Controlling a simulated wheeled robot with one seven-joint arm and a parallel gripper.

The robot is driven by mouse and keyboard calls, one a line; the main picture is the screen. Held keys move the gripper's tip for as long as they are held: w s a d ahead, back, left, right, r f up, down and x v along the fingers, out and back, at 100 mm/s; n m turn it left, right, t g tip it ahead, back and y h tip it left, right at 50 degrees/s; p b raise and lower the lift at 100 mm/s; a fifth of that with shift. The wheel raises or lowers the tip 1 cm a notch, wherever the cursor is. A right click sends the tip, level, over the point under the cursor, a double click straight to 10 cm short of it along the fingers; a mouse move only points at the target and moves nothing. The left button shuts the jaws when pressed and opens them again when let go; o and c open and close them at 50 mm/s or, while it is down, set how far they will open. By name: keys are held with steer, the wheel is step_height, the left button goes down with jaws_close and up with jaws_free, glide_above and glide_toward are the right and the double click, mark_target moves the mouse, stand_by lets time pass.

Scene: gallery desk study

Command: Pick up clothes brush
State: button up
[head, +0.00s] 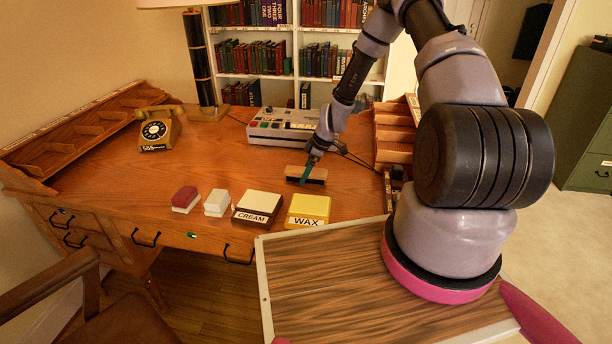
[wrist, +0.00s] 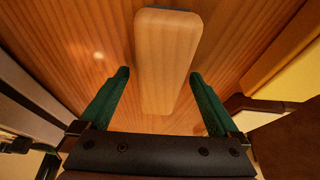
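The clothes brush (head: 318,173) lies on the desk, with a light wooden back and a darker side. In the wrist view its pale wooden back (wrist: 165,60) runs lengthwise between my fingers, with a sliver of dark bristle edge at the far end. My gripper (head: 306,172) is above the brush in the head view, its green fingers pointing down. In the wrist view my gripper (wrist: 159,75) is open, one finger on each side of the brush. Contact cannot be told.
A yellow WAX box (head: 308,210), a CREAM box (head: 257,207), a white block (head: 217,203) and a red-topped block (head: 185,199) line the desk's front. A telephone (head: 159,131), lamp (head: 199,60) and grey machine (head: 283,126) stand behind. The desk's middle left is clear.

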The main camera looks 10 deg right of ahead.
jaws_close()
steer(key=shift+r, duration=0.15)
step_height(320, 180, up, 10)
steer(key=shift+f, duration=0.1)
stand_by(0.3)
